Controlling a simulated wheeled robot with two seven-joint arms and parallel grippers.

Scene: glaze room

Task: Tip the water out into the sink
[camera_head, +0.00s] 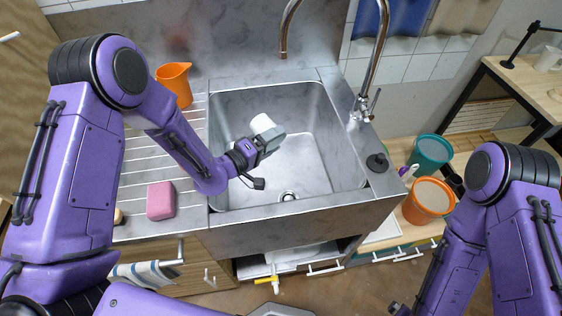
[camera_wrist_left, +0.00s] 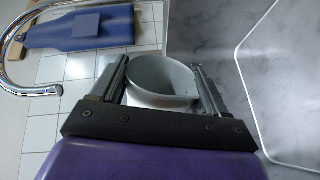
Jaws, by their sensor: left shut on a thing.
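A white cup (camera_head: 262,123) is held by my left gripper (camera_head: 270,140) above the sink basin (camera_head: 305,165). The left wrist view shows the cup (camera_wrist_left: 160,82) between the two fingers of the left gripper (camera_wrist_left: 160,95), with its round mouth and grey inside in sight. I cannot tell whether water is in it. In the head view the gripper partly covers the cup. The basin is steel, with a drain (camera_head: 288,196) near its front. Of my right arm only upper links show at the lower right; its fingers are out of the picture.
A curved tap (camera_head: 372,70) rises at the basin's back right. An orange jug (camera_head: 175,84) and a pink sponge (camera_head: 161,200) stand on the drainboard at left. A dark round stopper (camera_head: 377,162) lies on the right rim. Teal (camera_head: 431,154) and orange (camera_head: 428,200) buckets stand at right.

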